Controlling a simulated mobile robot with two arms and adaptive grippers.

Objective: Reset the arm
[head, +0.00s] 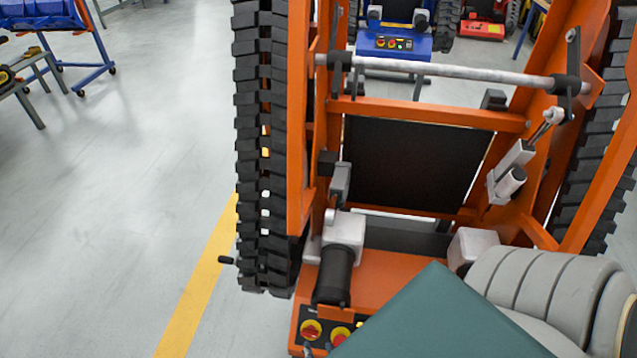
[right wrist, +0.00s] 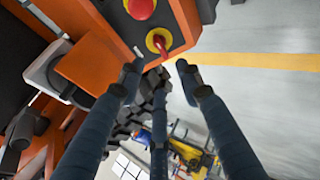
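My right gripper (right wrist: 159,72) shows in the right wrist view with its dark fingers spread apart and nothing between them. Its tips are just below a red switch on a yellow disc (right wrist: 158,41), on the orange carrier's control panel; I cannot tell whether they touch anything. A red button (right wrist: 141,8) is beside that switch. In the head view, my grey right arm (head: 545,285) comes in at the lower right, and its gripper is out of sight. My left arm and gripper are not in view.
The orange tracked carrier (head: 420,115) fills the middle and right, with black tracks (head: 262,130) and a grey crossbar (head: 450,72). Its panel's red-and-yellow controls (head: 312,329) are low in the head view. A blue machine (head: 395,48) stands behind. Floor (head: 120,190) at left is clear.

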